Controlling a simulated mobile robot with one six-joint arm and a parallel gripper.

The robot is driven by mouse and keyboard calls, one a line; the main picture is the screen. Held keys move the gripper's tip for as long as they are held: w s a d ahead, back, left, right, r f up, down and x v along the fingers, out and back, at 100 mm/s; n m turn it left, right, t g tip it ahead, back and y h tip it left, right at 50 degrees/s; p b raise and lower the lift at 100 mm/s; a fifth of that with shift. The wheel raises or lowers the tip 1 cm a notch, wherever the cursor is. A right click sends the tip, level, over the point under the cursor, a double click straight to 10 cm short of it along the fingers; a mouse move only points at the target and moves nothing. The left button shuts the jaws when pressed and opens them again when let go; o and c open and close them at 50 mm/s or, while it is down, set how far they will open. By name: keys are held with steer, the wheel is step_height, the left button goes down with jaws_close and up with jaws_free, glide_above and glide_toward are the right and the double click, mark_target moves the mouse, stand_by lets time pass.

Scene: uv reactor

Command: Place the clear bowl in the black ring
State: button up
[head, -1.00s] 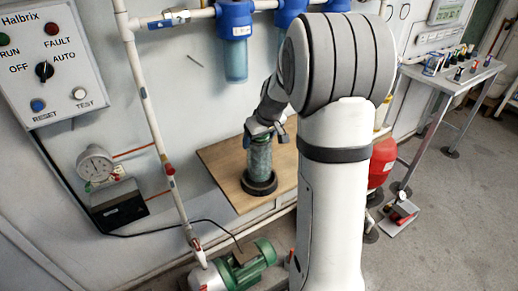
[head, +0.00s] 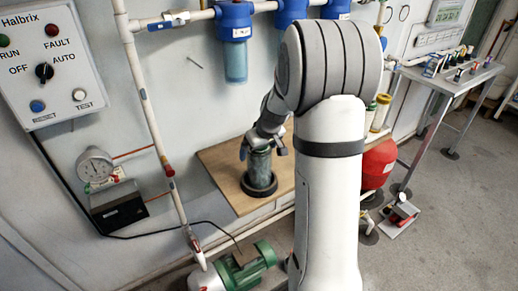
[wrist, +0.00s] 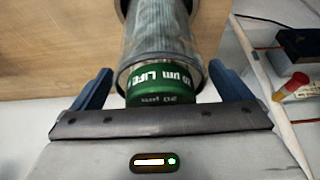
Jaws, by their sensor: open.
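The clear bowl (head: 260,167) is a see-through cylinder with a pleated filter cartridge inside. It stands upright with its lower end in the black ring (head: 259,190) on the wooden shelf. In the wrist view the bowl (wrist: 168,40) shows with the cartridge's green end cap (wrist: 165,88) towards me. My gripper (head: 263,149) is open above the bowl, with one finger on each side of its upper end. In the wrist view, gaps show between the bowl and both fingers of my gripper (wrist: 160,82). The ring's inside is hidden by the bowl.
The wooden shelf (head: 222,165) has free room around the ring. Blue filter housings (head: 235,40) hang on the wall above. A white pipe (head: 150,110) runs down at the left. A green pump (head: 245,270) lies below, and a red tank (head: 377,165) stands at the right.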

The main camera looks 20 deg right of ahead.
steer(key=v, duration=1.1)
steer(key=s+a+m, duration=0.1)
steer(key=s+a, duration=0.4)
steer(key=s, duration=0.7)
steer(key=s+a+m+g, duration=0.1)
steer(key=s+a, duration=0.5)
steer(key=s, duration=0.6)
steer(key=shift+s+g+h, duration=0.2)
steer(key=shift+g+h, duration=0.1)
steer(key=shift+h, duration=0.1)
steer(key=shift+a+f, duration=0.1)
steer(key=shift+f, duration=0.05)
